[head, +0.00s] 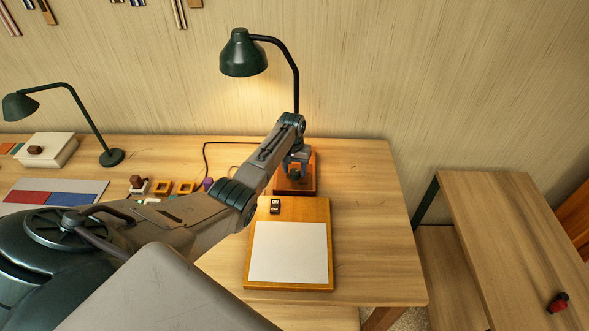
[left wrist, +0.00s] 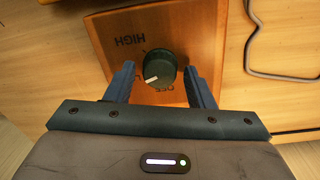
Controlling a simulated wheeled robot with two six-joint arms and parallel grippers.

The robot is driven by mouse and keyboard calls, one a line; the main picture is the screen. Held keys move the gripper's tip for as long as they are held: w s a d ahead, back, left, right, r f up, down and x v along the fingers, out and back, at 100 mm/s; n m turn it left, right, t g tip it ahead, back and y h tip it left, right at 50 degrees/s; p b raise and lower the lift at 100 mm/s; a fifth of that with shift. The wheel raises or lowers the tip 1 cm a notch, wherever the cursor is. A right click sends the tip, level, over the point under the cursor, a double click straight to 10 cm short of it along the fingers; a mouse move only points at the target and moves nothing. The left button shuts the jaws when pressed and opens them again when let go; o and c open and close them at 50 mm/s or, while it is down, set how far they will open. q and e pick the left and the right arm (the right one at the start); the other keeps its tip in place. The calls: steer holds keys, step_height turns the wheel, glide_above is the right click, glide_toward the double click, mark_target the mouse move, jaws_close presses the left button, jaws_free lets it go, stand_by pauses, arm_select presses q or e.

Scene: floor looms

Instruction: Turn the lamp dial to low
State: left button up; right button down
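The green lamp (head: 243,55) hangs over the back of the table and its warm glow shows on the wall. A reddish wooden box (head: 308,186) stands at its foot, partly behind my left gripper (head: 295,163). In the left wrist view the box top (left wrist: 190,25) carries a round dark green dial (left wrist: 158,64) with a white mark toward the lower left. "HIGH" reads upside down at upper left; "OFF" is partly covered below the dial. No "LOW" label is readable. My left gripper (left wrist: 159,75) is open, one finger each side of the dial, with gaps visible. My right gripper is out of view.
A wooden board with a white sheet (head: 289,251) lies in front of the box, a small black block (head: 275,206) on it. Another lamp (head: 75,100), a white box (head: 46,150) and small blocks stand left. A lower bench (head: 500,230) is right.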

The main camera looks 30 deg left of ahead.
mark_target(293, 171)
arm_select(q)
steer(key=shift+o, duration=0.2)
step_height(293, 171, up, 11)
steer(key=b, duration=0.2)
steer(key=shift+a, duration=0.25)
steer(key=shift+s, duration=0.1)
stand_by(0.4)
